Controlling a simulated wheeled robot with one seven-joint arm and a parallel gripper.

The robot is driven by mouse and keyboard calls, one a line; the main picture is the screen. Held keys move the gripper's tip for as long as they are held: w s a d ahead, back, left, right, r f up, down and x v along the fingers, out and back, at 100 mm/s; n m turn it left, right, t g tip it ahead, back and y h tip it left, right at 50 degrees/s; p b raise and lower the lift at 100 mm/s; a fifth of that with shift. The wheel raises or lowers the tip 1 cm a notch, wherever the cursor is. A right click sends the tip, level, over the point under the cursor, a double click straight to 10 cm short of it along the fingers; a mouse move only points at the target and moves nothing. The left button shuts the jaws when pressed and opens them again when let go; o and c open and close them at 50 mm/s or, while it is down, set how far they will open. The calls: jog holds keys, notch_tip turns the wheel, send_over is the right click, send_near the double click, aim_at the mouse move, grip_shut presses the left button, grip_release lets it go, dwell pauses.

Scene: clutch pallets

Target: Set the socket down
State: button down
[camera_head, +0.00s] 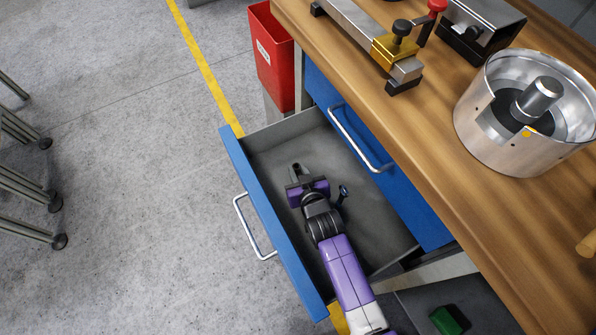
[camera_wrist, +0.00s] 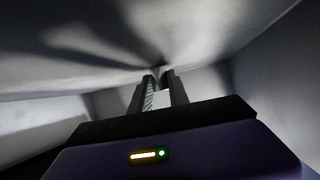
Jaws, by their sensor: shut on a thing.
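My gripper (camera_head: 296,170) reaches down into the open drawer (camera_head: 379,234), near its far end. It points away from the camera and is low, close to the drawer's grey floor; I cannot tell if it touches. In the wrist view my gripper's two dark fingers (camera_wrist: 159,78) are close together, shut on the socket. Only a small ridged, pale strip shows between them, so the socket's shape is mostly hidden. In the head view the socket cannot be made out at the fingertips.
The wooden bench (camera_head: 440,170) overhangs at right, bearing a metal drum (camera_head: 490,145) and a clamp fixture (camera_head: 395,50). A red bin (camera_head: 272,60) stands beyond the drawer.

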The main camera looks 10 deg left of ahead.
jog(key=shift+f, duration=0.2)
jog(key=c, duration=1.3)
grip_release()
jog(key=shift+o, duration=0.2)
jog(key=shift+r, duration=0.1)
jog(key=shift+r, duration=0.15)
jog(key=shift+s+d+r, duration=0.1)
jog(key=shift+s+r, duration=0.05)
jog(key=shift+s, duration=0.05)
jog(key=p+v, duration=0.3)
jog(key=v, duration=0.8)
jog(key=shift+s+d, duration=0.1)
jog(key=shift+s, duration=0.1)
